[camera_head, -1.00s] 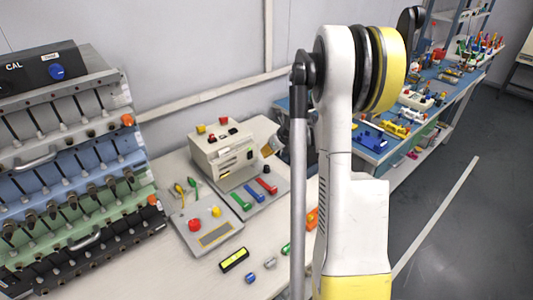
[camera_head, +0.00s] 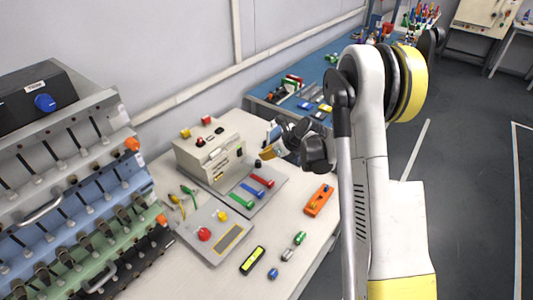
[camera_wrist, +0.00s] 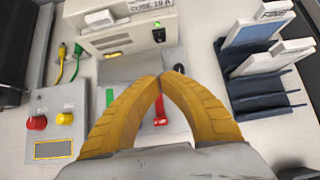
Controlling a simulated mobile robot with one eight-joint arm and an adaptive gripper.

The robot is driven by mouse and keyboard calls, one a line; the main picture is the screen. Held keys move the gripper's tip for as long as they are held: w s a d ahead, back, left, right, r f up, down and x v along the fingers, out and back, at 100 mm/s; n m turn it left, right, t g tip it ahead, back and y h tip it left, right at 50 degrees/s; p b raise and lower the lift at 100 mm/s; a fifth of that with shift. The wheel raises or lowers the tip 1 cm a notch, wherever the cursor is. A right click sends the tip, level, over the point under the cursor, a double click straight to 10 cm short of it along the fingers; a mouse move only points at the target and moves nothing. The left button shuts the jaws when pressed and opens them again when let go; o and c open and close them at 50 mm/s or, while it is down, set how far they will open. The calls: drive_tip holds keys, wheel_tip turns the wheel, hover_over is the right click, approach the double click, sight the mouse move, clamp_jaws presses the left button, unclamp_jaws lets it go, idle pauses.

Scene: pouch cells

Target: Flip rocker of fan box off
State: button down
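A beige box (camera_head: 208,152) stands on the bench; no readable label marks it as the fan box. In the wrist view the box (camera_wrist: 130,35) is at the top, with a small dark rocker (camera_wrist: 159,35) showing green on its front. The rocker's position is hard to tell. My gripper (camera_head: 264,156) is to the right of the box in the head view. In the wrist view its yellow fingers (camera_wrist: 161,79) meet at the tips, empty, below the rocker in the picture and apart from it.
Red, blue and green bars lie on a grey plate (camera_head: 266,199) before the box. A grey panel (camera_head: 203,242) with red and yellow buttons is at left. A blue-black rack (camera_wrist: 262,95) stands right in the wrist view. A cell rack (camera_head: 75,190) fills the far left.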

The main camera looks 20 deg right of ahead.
sight(240, 153)
drive_tip(key=shift+a, duration=0.1)
idle(0.3)
drive_tip(key=b+x, duration=0.3)
drive_tip(key=x, duration=0.7)
drive_tip(key=shift+w+f, duration=0.15)
drive_tip(key=shift+f, duration=0.15)
drive_tip(key=shift+w+a+b, duration=0.55)
drive_tip(key=shift+w+a, duration=0.15)
drive_tip(key=shift+w, duration=0.25)
drive_tip(key=shift+w+a, duration=0.35)
drive_tip(key=shift+w, duration=0.25)
